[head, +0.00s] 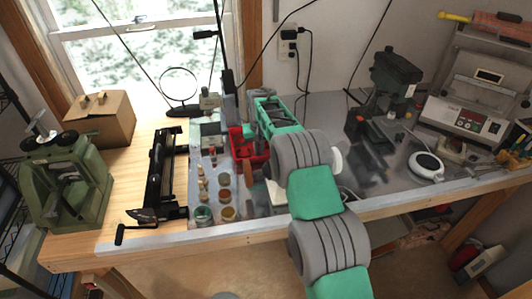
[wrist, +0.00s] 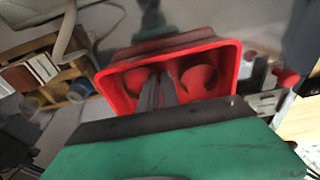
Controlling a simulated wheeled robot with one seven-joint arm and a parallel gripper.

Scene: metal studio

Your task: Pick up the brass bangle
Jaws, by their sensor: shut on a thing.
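My gripper (wrist: 160,91) reaches into a red bin (wrist: 226,75) in the wrist view. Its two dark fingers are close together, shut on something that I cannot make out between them. I cannot pick out the brass bangle in either view. The bin's inside shows two round red shapes (wrist: 198,80), one on each side of the fingers. In the head view the red bin (head: 237,143) stands on the bench, left of my arm, which hides part of it. My fingertips are hidden there.
Jars (head: 227,213) and small bottles stand left of the bin. A black long-bodied tool (head: 160,170) lies further left. A drill press (head: 390,75) and a white round device (head: 426,166) are to the right.

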